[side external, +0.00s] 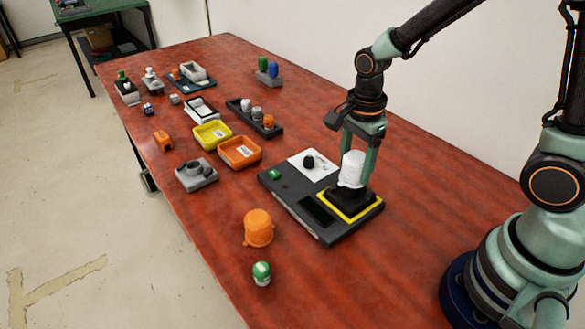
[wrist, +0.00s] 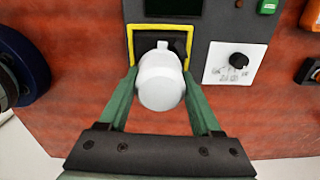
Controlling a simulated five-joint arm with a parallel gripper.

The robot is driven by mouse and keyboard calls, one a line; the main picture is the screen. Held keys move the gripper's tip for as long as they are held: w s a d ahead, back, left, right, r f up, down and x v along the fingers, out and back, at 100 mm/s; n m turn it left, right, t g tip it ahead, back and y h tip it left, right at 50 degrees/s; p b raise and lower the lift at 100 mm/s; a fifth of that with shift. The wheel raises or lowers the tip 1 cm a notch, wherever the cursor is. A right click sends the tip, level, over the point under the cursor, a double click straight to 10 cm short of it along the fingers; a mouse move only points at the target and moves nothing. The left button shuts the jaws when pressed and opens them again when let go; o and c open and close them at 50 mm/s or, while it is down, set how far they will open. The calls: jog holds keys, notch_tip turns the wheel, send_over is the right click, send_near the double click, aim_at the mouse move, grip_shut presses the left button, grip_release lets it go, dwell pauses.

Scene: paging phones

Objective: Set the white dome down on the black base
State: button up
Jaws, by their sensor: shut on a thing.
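The white dome (side external: 353,166) is between the fingers of my gripper (side external: 360,150), which is shut on it. It is upright, directly over the black base (side external: 347,201). Its lower edge is at the top of the base; I cannot tell whether they touch. The base sits inside a yellow square outline (side external: 324,211) on the dark grey panel. In the wrist view, the dome (wrist: 160,85) fills the space between the fingertips (wrist: 160,76) and hides most of the black base (wrist: 146,46).
The panel (side external: 288,203) also carries a white plate with a black knob (side external: 309,161) and a green button (side external: 274,174). An orange dome (side external: 258,228) and a green-and-white piece (side external: 262,273) stand nearby. Yellow (side external: 212,135) and orange (side external: 239,152) trays are farther left.

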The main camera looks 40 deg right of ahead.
jog(key=shift+f, duration=1.85)
dwell(1.6)
jog(key=o, duration=1.4)
jog(key=shift+o, duration=0.2)
jog(key=shift+r, duration=0.1)
jog(key=shift+r, duration=3.2)
